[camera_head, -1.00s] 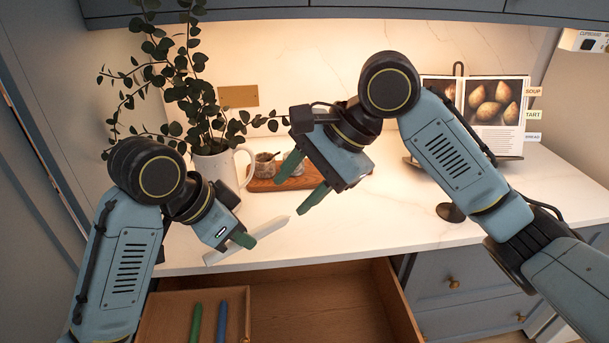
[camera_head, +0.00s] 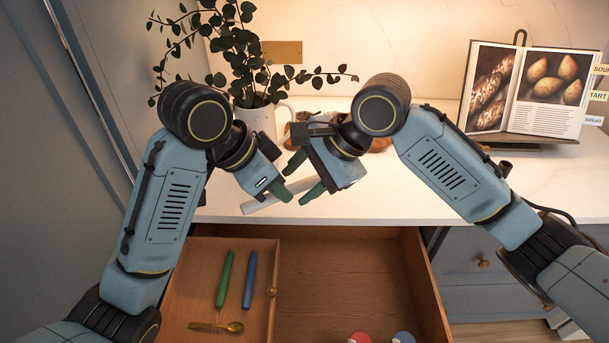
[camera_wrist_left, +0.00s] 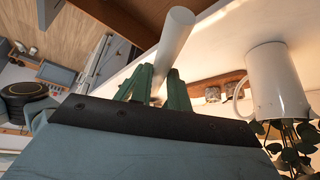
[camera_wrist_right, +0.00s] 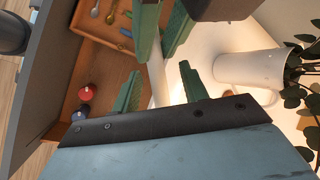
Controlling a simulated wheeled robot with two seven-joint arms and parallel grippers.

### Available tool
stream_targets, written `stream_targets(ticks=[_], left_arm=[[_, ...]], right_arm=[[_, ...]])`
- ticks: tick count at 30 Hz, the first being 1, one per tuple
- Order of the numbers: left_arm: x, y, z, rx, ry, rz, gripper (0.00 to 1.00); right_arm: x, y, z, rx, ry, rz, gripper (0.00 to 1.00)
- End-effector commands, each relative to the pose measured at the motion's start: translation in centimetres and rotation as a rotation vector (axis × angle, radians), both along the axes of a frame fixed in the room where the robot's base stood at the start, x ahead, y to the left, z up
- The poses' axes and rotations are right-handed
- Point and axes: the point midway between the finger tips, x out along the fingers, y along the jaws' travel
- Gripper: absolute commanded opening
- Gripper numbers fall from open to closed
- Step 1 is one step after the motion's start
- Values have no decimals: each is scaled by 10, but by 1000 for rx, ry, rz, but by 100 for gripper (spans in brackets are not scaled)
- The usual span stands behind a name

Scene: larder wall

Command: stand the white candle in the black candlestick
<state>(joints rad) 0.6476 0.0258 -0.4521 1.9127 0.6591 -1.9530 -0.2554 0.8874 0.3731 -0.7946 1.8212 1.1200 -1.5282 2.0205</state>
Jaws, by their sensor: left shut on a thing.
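The white candle (camera_head: 262,204) is held slanted above the counter's front edge by my left gripper (camera_head: 284,193), which is shut around it. In the left wrist view the candle (camera_wrist_left: 176,38) sticks out from between the fingers. My right gripper (camera_head: 301,176) is open beside the left one. In the right wrist view the candle (camera_wrist_right: 157,85) shows between the right fingers, with clear gaps to both. The black candlestick (camera_head: 506,168) stands on the counter at the right; my right arm hides most of it.
A white mug (camera_head: 258,122) with leafy stems stands behind my grippers. A cookbook (camera_head: 548,92) on a stand is at the back right. Below, an open drawer (camera_head: 335,270) holds a green candle (camera_head: 225,278), a blue candle (camera_head: 249,279), a spoon (camera_head: 217,327) and two round items.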

Motion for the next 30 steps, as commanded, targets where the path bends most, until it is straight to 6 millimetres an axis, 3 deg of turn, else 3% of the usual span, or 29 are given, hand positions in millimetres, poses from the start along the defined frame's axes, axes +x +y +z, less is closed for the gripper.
stream_targets(ticks=[1,10,11,12,17,26,30], left_arm=[[0,0,0,0,0,0,0],[0,0,0,-1,1,-2,0],[-1,0,0,-1,1,-2,0],[-1,-1,0,0,1,-3,23],[0,0,0,-1,1,-2,43],[0,1,2,0,-1,0,43],[-3,8,16,0,-5,0,43]], right_arm=[[0,0,0,0,0,0,39],[0,0,1,1,-1,0,0],[0,0,1,1,-1,-1,0],[0,0,1,1,-1,-1,0],[0,0,1,1,-1,-1,0],[0,0,0,0,0,0,0],[0,0,0,0,0,0,0]])
